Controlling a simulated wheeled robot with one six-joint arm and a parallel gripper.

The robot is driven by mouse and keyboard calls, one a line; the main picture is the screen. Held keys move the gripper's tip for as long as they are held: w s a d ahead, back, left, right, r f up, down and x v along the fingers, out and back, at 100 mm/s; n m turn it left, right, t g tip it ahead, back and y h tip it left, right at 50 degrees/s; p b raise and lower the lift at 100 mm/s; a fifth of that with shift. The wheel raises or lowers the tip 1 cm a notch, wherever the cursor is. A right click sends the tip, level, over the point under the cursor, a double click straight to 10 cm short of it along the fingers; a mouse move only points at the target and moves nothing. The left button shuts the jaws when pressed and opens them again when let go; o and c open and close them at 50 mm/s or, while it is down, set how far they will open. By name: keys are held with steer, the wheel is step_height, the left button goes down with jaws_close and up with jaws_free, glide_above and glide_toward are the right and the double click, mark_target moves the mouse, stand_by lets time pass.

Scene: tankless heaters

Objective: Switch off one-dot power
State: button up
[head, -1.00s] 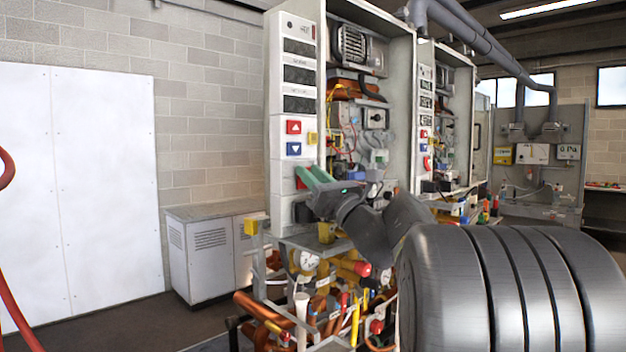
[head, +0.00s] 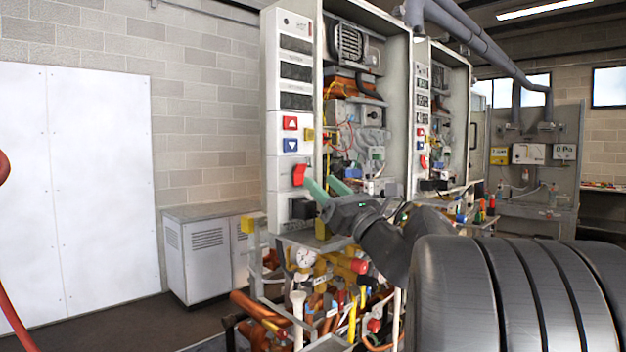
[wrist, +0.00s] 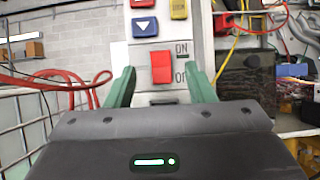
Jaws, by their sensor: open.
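The red rocker switch (head: 299,174) is on the front panel of the nearer heater (head: 280,205), below a red up-arrow button and a blue down-arrow button. In the wrist view the red switch (wrist: 162,66) shows ON and OFF marks at its right; the OFF mark is partly hidden by a finger. My gripper (head: 321,182) has green fingers, is open and empty, and stands just to the right of the switch in the head view. In the wrist view the fingers (wrist: 161,78) straddle the switch's column, apart from it. The dot marking is too small to tell.
Pipes and gauges hang beneath. A second heater (head: 423,110) stands behind at the right. A grey cabinet (head: 200,250) stands at the left. Floor in front of it is clear.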

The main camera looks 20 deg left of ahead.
mark_target(303, 165)
steer(key=b+v, duration=0.1)
steer(key=v, duration=0.7)
steer(key=p+x, duration=0.2)
steer(key=x, duration=1.1)
steer(key=shift+w+a+r, duration=0.15)
steer(key=shift+a+r, duration=0.05)
steer(key=shift+a, duration=0.1)
steer(key=shift+p, duration=0.3)
steer(key=shift+d+f, duration=0.1)
steer(key=shift+f, duration=0.05)
